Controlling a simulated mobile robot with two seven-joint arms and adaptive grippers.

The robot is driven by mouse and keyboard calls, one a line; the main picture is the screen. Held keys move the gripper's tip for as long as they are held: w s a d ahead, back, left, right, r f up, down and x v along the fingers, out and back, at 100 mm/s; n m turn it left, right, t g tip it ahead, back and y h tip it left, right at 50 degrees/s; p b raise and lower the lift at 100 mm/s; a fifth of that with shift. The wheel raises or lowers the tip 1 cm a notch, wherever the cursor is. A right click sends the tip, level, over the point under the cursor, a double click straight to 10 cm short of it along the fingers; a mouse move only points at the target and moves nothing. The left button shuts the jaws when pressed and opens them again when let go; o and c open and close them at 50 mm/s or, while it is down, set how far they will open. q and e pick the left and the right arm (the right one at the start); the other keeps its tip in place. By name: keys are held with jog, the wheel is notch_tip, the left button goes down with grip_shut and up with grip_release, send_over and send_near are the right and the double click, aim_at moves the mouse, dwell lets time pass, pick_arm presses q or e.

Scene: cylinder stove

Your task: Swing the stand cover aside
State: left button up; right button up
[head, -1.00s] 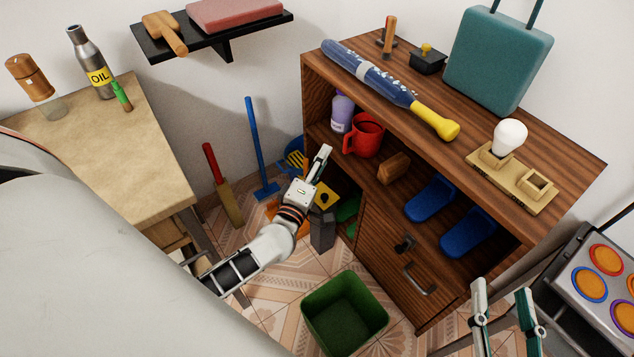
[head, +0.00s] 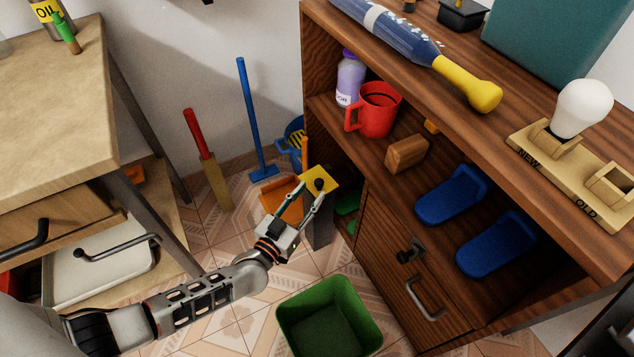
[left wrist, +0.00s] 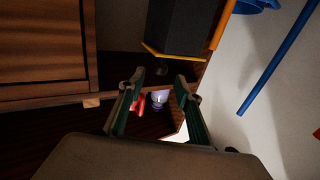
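The stand (head: 319,230) is a dark grey upright box on the floor, left of the wooden cabinet. My right gripper is out of view.
The wooden cabinet (head: 385,240) stands close on the right, with a red mug (head: 377,112) on its shelf. A green bin (head: 330,318) is on the floor below. A blue-handled tool (head: 250,115) and a red-handled tool (head: 208,160) lean at the wall. A workbench (head: 60,110) is at left.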

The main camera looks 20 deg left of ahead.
aim_at(317, 186)
pick_arm(q)
jog(key=w, duration=0.1)
jog(key=w+b, duration=0.1)
jog(key=w, duration=0.2)
jog(key=shift+w+d+f, duration=0.25)
jog(key=shift+d, duration=0.1)
jog(key=shift+w+r+b, duration=0.2)
jog(key=shift+w+b, duration=0.1)
jog(key=shift+w, duration=0.3)
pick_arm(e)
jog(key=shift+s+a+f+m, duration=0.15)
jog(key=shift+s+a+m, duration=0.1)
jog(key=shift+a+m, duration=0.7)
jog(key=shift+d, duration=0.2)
pick_arm(q)
grip_shut()
